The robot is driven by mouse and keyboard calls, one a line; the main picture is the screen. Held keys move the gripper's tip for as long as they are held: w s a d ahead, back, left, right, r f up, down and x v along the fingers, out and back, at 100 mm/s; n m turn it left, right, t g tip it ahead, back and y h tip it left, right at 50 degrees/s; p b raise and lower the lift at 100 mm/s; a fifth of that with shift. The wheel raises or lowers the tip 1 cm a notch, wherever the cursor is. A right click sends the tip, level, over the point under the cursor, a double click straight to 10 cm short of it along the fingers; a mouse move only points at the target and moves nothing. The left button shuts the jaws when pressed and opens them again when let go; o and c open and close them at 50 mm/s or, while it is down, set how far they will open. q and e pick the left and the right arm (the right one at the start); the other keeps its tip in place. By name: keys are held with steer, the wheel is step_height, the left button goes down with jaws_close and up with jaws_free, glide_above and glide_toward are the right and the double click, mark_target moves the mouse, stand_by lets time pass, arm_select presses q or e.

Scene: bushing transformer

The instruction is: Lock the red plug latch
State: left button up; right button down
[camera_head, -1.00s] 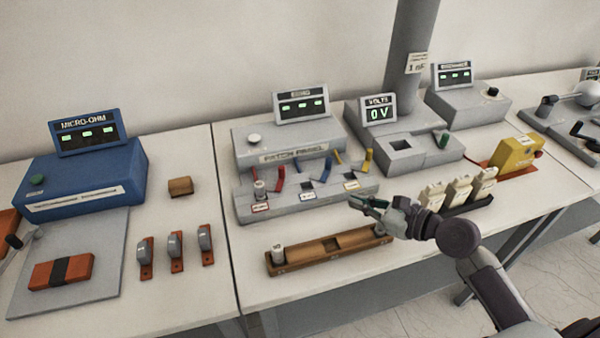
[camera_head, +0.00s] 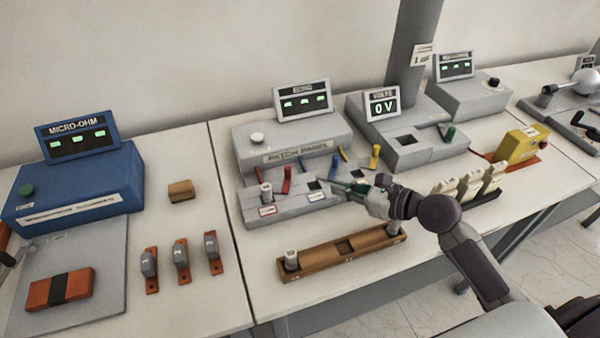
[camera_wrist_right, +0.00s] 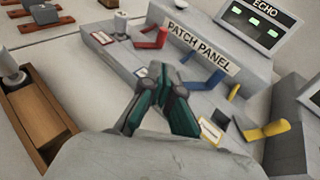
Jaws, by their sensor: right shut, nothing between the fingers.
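The patch panel (camera_head: 290,158) is a grey stepped box with coloured latch levers on its front. The red latch lever (camera_head: 287,180) stands left of a blue lever (camera_head: 310,163); in the right wrist view the red lever (camera_wrist_right: 153,39) lies at the upper middle. A white-grey plug (camera_head: 266,191) sits in the panel's left socket, in front of the red lever. My right gripper (camera_head: 336,183) is shut and empty, in front of the panel, to the right of the red lever and apart from it. Its green fingertips (camera_wrist_right: 165,92) point toward the panel. My left gripper is not in view.
A brown wooden tray (camera_head: 340,251) with two plugs lies in front of the panel. Yellow levers (camera_head: 374,157) stand on the panel's right. A blue micro-ohm meter (camera_head: 75,180) stands left, the volts unit (camera_head: 415,145) right.

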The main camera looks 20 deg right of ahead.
mark_target(290, 172)
steer(key=x, duration=0.3)
steer(key=p+x, duration=0.1)
steer(key=x, duration=0.2)
steer(key=r+x, duration=0.1)
steer(key=x, duration=0.3)
steer(key=shift+w+a, duration=0.1)
steer(key=shift+w, duration=0.05)
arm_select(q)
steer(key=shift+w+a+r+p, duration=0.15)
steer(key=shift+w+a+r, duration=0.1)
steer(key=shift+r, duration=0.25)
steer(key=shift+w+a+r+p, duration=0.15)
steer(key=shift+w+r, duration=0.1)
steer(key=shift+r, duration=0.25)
arm_select(e)
steer(key=shift+w+a+f, duration=0.1)
steer(key=shift+w+a, duration=0.35)
steer(key=shift+w, duration=0.1)
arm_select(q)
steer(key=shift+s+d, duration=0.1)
